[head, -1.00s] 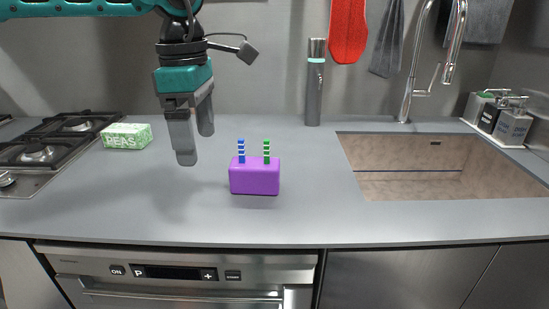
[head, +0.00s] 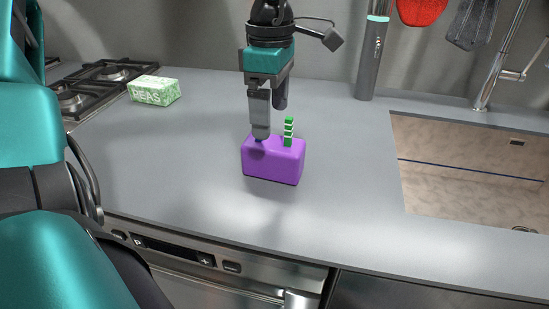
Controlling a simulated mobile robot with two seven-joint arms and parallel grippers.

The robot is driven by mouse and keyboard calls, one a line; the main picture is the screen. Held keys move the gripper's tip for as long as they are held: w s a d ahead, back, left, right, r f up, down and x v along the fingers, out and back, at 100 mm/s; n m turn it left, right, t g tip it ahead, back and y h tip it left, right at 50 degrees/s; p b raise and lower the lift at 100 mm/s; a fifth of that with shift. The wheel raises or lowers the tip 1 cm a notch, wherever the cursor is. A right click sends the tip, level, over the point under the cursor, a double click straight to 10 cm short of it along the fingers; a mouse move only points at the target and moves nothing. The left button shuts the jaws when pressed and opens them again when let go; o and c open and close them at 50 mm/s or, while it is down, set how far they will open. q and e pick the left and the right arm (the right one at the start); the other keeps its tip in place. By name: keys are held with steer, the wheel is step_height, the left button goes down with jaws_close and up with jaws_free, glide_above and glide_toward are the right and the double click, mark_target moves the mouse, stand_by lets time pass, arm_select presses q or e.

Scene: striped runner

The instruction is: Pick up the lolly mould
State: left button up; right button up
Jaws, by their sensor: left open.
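The purple lolly mould (head: 273,164) stands upright on the grey counter (head: 190,150). Its green striped stick (head: 288,132) shows at the top right; the blue stick is hidden behind my left gripper. My left gripper (head: 270,118) points down from above with its two fingers apart, just over the mould. The nearer finger overlaps the mould's top left in the picture, and a dark shadow lies there. I cannot tell whether the finger touches it. My right gripper is not in view.
A green PEAS box (head: 154,92) stands near the gas hob (head: 105,75) at the back left. A grey cylinder (head: 370,65) stands at the back, left of the sink (head: 470,165) and its tap (head: 497,70). Counter around the mould is clear.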

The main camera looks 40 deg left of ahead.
mark_target(273, 142)
arm_select(q)
steer(key=shift+w+d+f, duration=0.1)
steer(key=shift+f, duration=1.5)
steer(key=shift+d+f, duration=0.1)
steer(key=shift+f, duration=1.45)
steer(key=shift+c, duration=0.2)
steer(key=c, duration=1.2)
steer(key=shift+c, duration=0.3)
steer(key=shift+r, duration=0.15)
